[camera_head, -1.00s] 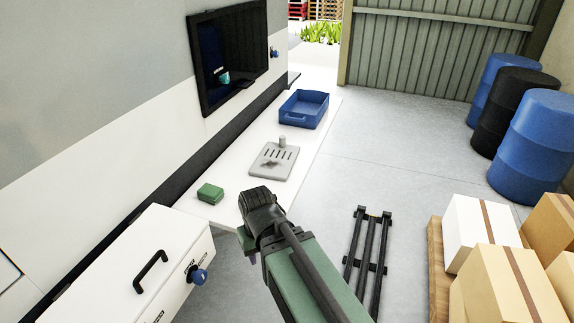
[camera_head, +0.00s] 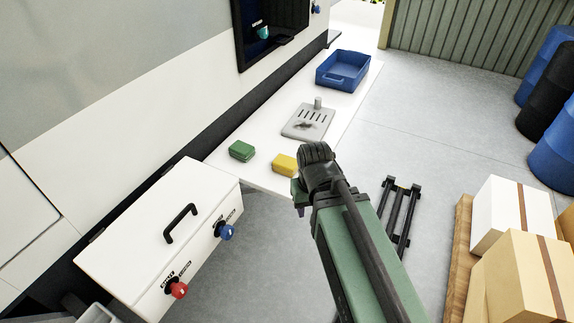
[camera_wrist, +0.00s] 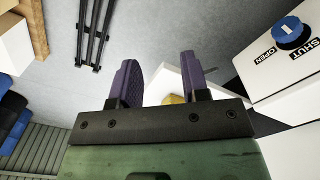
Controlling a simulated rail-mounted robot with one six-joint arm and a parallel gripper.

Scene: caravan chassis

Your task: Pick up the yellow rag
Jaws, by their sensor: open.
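The yellow rag (camera_head: 285,164) lies folded on the near end of the white shelf, to the right of a green folded rag (camera_head: 241,150). In the wrist view a part of the yellow rag (camera_wrist: 174,99) shows low between the fingers, partly hidden by the gripper's dark bar. My gripper (camera_wrist: 157,78) is open and empty, with two purple fingers spread apart.
The white shelf (camera_head: 262,124) also holds a grey slotted plate (camera_head: 309,121) and a blue tray (camera_head: 343,70). A white box (camera_head: 150,235) with a black handle, a blue knob and a red knob stands nearer. A black rack (camera_head: 402,215) and cardboard boxes (camera_head: 520,258) are at right.

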